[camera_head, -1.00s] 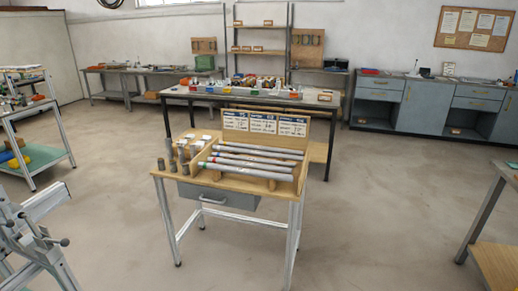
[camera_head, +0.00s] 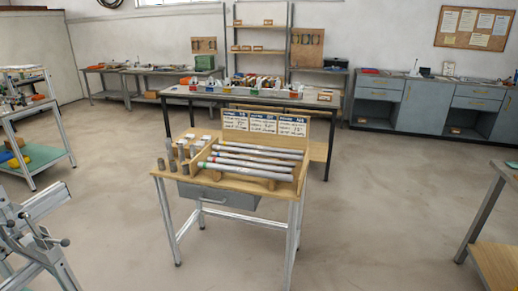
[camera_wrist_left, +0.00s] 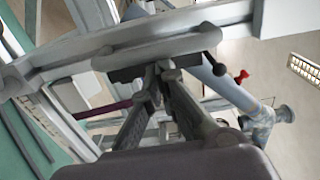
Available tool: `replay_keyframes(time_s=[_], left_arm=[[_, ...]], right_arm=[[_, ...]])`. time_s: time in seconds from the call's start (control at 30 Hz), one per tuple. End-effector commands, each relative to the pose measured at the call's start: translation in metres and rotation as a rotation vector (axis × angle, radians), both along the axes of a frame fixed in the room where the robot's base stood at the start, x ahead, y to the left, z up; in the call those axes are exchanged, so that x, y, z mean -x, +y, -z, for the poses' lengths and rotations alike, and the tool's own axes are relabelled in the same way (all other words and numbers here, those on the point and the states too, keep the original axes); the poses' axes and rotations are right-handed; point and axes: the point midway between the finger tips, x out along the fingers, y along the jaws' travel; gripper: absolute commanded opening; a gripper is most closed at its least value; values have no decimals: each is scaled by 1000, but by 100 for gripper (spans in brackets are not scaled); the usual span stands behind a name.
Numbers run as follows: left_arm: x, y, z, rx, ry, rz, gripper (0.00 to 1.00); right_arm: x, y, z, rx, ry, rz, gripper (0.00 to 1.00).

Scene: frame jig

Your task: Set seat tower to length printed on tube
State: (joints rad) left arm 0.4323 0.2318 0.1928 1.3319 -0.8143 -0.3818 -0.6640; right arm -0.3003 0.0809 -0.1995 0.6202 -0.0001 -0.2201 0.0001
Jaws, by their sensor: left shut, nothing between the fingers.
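In the left wrist view my left gripper (camera_wrist_left: 160,80) is shut, its fingertips together and empty. They are close under a grey aluminium beam (camera_wrist_left: 130,42) of the jig; I cannot tell if they touch it. A round grey tube (camera_wrist_left: 238,95) with a collar slants down to the right beside the gripper. Part of the jig (camera_head: 42,235) also shows at the lower left in the head view, with dark-knobbed levers. I cannot make out which part is the seat tower. Several grey tubes (camera_head: 250,163) lie on a wooden rack, their printing too small to read. My right gripper is out of view.
The rack stands on a small table (camera_head: 235,184) with a grey drawer (camera_head: 218,197). Cards (camera_head: 263,123) with unreadable writing stand behind the tubes. A workbench corner (camera_head: 497,250) is at the right. The floor (camera_head: 385,190) between is clear.

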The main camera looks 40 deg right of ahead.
Motion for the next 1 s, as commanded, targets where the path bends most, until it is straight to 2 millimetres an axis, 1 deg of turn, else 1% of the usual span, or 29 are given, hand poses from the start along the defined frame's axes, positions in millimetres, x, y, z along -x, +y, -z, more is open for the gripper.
replay_keyframes(time_s=[0.07, 0.6, 0.87, 1.0], left_arm=[[0, 1, 1, 0, 1, -5, 0], [-10, -17, 1, 1, 1, 0, 0], [-10, -17, 0, 0, 0, 0, 0], [-5, -21, 0, -1, -1, 1, 0]], right_arm=[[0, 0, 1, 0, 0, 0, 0], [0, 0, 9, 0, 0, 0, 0], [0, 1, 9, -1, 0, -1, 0], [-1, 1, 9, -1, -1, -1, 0]])
